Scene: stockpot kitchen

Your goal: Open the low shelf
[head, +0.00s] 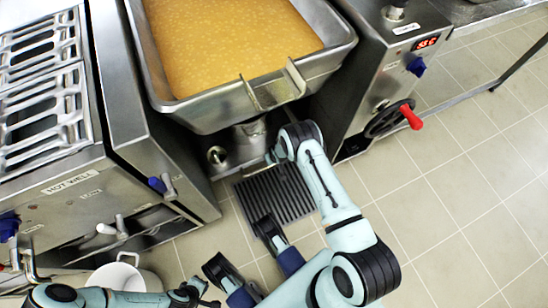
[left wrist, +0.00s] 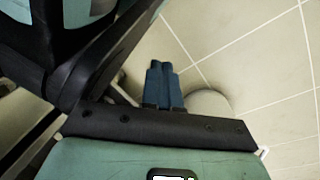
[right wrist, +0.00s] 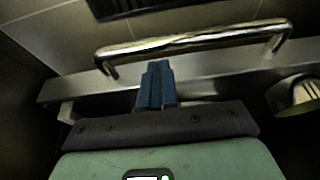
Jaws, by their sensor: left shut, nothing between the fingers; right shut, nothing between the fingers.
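In the right wrist view, a long polished bar handle (right wrist: 190,43) stands off a narrow metal front (right wrist: 215,66), which looks like the low shelf's edge. My right gripper (right wrist: 157,75) is shut and empty, with its blue fingertips close to the bar. I cannot tell whether they touch it. In the head view my right arm reaches under the pan, and its fingertips are hidden. My left gripper (left wrist: 163,75) is shut and empty above the tiled floor, away from the handle. How far the shelf is open cannot be told.
A large pan of yellow-orange liquid (head: 230,40) overhangs the right arm's reach. A cooker (head: 70,190) stands left, and a unit with a red-handled wheel (head: 400,118) stands right. A floor grate (head: 275,195) and a white pot (head: 122,277) lie below. Floor at right (head: 460,210) is clear.

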